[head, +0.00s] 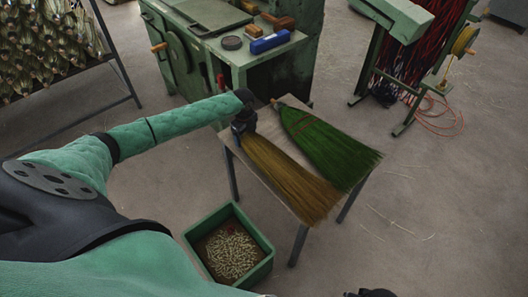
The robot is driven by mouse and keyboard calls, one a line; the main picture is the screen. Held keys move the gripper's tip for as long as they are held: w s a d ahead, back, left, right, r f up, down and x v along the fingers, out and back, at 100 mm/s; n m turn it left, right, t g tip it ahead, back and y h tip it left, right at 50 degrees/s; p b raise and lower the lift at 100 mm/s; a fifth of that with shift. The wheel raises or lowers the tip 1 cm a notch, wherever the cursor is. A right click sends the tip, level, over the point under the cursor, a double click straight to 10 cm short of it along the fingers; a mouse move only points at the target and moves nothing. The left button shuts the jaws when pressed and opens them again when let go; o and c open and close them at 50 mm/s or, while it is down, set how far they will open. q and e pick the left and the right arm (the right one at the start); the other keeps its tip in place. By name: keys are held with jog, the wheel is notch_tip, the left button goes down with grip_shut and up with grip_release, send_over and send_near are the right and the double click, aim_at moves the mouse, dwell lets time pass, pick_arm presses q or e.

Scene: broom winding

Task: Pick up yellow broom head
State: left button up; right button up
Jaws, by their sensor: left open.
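The yellow broom head (290,178) lies on a small table (208,129), its bristles fanning toward the table's near right corner. The green broom head (328,148) lies beside it on the right. My left gripper (242,132) is open at the narrow upper end of the yellow broom head. My gripper covers that end, so I cannot tell whether the fingers are around it or touching it. A dark piece at the bottom edge (370,293) may be part of my right gripper; its jaws do not show.
A green bin (270,252) of small pale pieces stands on the floor near the table. A green machine (290,52) with a blue block (270,42) stands behind. A rack of bristle bundles (60,94) is at left, a wire stand (372,60) at right. Floor at right is mostly clear.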

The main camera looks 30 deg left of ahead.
pick_arm(q)
jog(key=shift+f, duration=0.2)
jog(key=shift+r, duration=0.1)
jog(key=c, duration=1.4)
